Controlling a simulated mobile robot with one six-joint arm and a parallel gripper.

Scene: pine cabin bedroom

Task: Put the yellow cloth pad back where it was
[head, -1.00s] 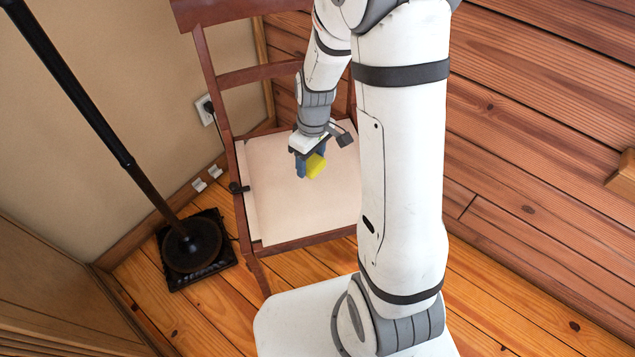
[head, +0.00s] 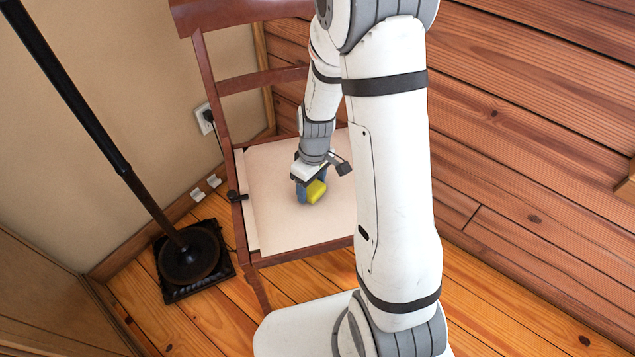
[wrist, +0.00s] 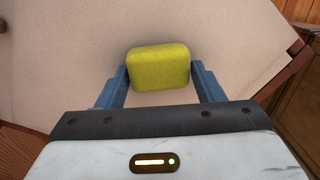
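The yellow cloth pad (head: 317,191) is a small block with rounded corners. It is between the blue fingers of my gripper (head: 309,189), over the pale seat of the wooden chair (head: 290,228). In the wrist view the pad (wrist: 158,66) fills the gap between the two fingertips (wrist: 159,77), which meet its sides. My gripper points down and is shut on the pad. The pad is at or just above the seat; I cannot tell whether it touches.
The chair's reddish-brown backrest (head: 262,76) rises behind my gripper. A dark lamp stand (head: 190,258) with a black pole is at the left. A wall outlet (head: 205,118) and cable are behind the chair. The seat around the pad is bare.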

